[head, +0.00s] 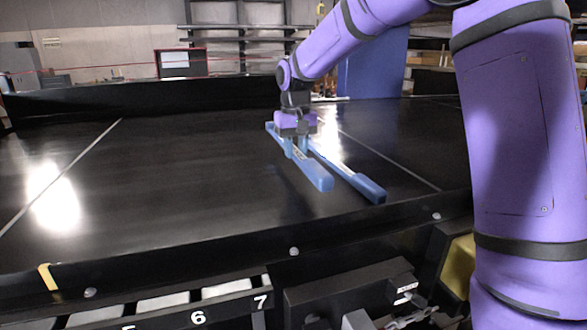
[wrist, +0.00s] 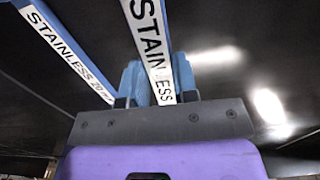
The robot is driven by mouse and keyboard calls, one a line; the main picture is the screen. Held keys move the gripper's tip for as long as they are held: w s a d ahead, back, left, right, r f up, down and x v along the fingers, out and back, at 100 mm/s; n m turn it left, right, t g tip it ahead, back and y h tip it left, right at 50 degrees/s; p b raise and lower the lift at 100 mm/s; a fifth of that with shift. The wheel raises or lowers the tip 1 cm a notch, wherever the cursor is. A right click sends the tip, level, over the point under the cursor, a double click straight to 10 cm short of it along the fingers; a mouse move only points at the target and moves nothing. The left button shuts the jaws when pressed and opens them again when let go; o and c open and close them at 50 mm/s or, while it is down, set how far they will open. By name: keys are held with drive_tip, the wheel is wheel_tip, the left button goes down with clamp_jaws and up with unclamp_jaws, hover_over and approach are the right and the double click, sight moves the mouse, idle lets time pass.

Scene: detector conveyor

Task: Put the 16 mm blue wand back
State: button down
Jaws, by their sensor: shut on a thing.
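Two blue wands lie side by side in the head view. My gripper (head: 296,149) points down and is shut on the left one, the held wand (head: 319,177). In the wrist view the held wand (wrist: 147,30) runs between the blue fingers (wrist: 157,85); its label reads "STAINLESS", and its size is hidden by the gripper. It looks larger than the other, so it seems raised a little. The second wand (head: 366,187) lies on the black belt (head: 190,170) just to the right; in the wrist view this wand (wrist: 62,45) is labelled "STAINLESS 20 m…".
A holder with numbered places (head: 198,318), 6 and 7 readable, runs along the belt's near edge at lower left. A dark box (head: 345,290) is beside it. A yellow clip (head: 48,277) sits on the near rail. The belt's left side is clear.

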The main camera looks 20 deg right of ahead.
sight(296, 178)
drive_tip(key=shift+f, duration=2.8)
drive_tip(key=c, duration=0.9)
unclamp_jaws()
drive_tip(key=shift+f, duration=0.1)
wheel_tip(296, 178, up, 12)
drive_tip(key=shift+r, duration=0.1)
drive_tip(key=shift+s+r, duration=0.15)
drive_tip(key=shift+s, duration=0.05)
drive_tip(key=s+d+r+t, duration=0.15)
drive_tip(key=s+r, duration=0.25)
drive_tip(key=s, duration=0.6)
drive_tip(key=s+d+f+t, duration=0.1)
drive_tip(key=s, duration=0.7)
drive_tip(key=s+d+f+t, duration=0.1)
drive_tip(key=s+d+f, duration=0.1)
drive_tip(key=s, duration=0.7)
drive_tip(key=s+d+f+t, duration=0.1)
drive_tip(key=s+d+t, duration=0.1)
drive_tip(key=s, duration=0.6)
drive_tip(key=shift+s+d+f, duration=0.2)
drive_tip(key=shift+s+f, duration=0.1)
drive_tip(key=shift+s, duration=0.05)
